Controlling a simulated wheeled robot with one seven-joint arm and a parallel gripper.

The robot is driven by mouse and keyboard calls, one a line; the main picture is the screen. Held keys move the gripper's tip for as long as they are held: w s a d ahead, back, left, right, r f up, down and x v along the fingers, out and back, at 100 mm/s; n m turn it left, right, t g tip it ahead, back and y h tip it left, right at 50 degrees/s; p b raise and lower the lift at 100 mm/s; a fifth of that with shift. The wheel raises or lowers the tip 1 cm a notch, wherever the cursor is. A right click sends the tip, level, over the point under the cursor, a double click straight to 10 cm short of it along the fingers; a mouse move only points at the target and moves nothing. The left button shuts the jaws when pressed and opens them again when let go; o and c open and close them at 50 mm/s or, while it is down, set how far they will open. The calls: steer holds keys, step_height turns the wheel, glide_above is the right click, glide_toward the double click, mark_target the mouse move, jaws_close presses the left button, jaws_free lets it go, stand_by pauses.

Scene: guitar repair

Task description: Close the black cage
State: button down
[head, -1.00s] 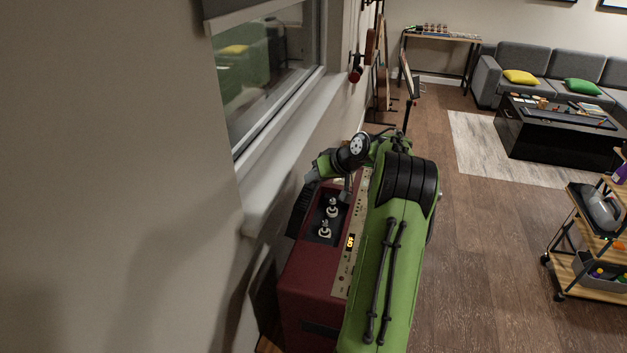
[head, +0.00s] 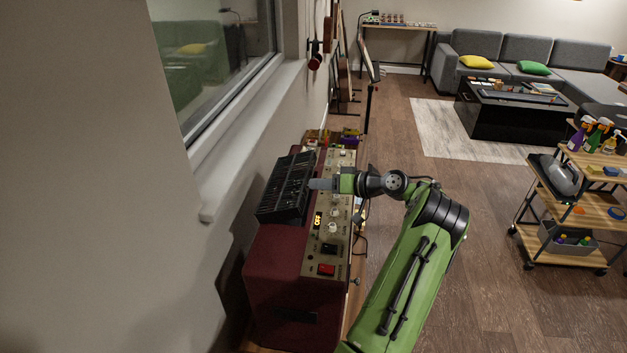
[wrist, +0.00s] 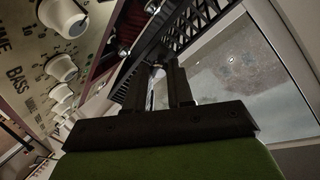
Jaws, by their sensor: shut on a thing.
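The black cage (head: 284,190), a slatted cover, sits on the top of the dark red amplifier (head: 285,267) in the head view. It lies over the spot of the tubes, which are hidden from the head camera. It looks somewhat tilted; whether its near edge touches the amplifier I cannot tell. My gripper (head: 318,184) is at the cage's right edge, reaching in from the right, with its jaws shut on that edge. In the wrist view, the two dark fingers (wrist: 159,82) reach up to the cage's slatted side (wrist: 190,24), and their contact is partly in shadow.
The window sill (head: 245,140) and wall bound the left side. A wooden cart (head: 567,262) stands at right. The floor between is open.

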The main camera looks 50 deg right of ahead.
steer(key=shift+s+d+f+b, duration=0.1)
steer(key=shift+s+f+b, duration=0.15)
steer(key=shift+f, duration=0.5)
steer(key=shift+s+d+f+b, duration=0.1)
steer(key=shift+s+f+b, duration=0.15)
steer(key=shift+f, duration=0.45)
steer(key=shift+w, duration=0.1)
steer(key=c, duration=1)
jaws_free()
steer(key=shift+w, duration=0.2)
steer(key=p+v, duration=0.2)
steer(key=v, duration=1.4)
steer(key=shift+r, duration=0.2)
steer(key=shift+w, duration=0.15)
